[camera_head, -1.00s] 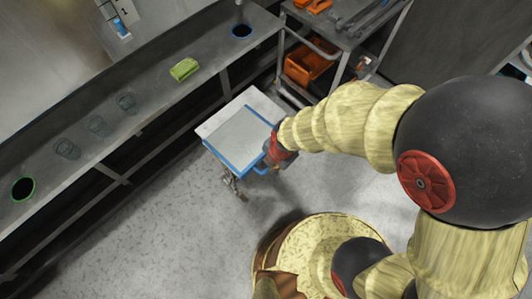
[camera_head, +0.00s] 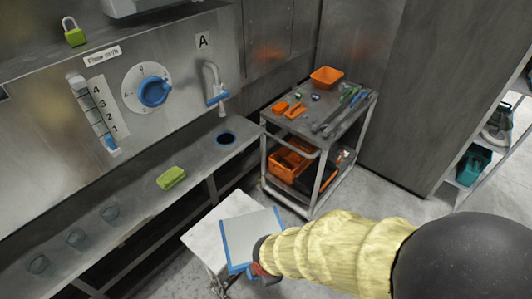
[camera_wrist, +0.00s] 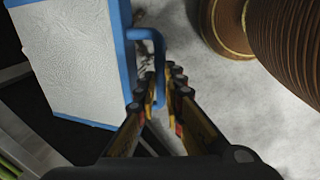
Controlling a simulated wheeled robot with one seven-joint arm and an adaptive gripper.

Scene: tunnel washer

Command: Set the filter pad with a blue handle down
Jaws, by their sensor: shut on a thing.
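The filter pad (camera_head: 254,234) is a flat pale panel with a blue edge and a blue handle. In the head view it overlaps the right part of a small white-topped stand (camera_head: 206,238); whether it touches the top I cannot tell. My gripper (camera_head: 264,271) is at the pad's near side, partly hidden by my arm. The wrist view shows the pad's white textured face (camera_wrist: 75,60) at left and the blue handle (camera_wrist: 158,50) reaching between my fingers (camera_wrist: 160,95), which are shut on it.
A metal cart (camera_head: 330,140) with orange bins and tools stands behind the stand. The wall carries a blue dial (camera_head: 153,92). Floor shows between cart and stand.

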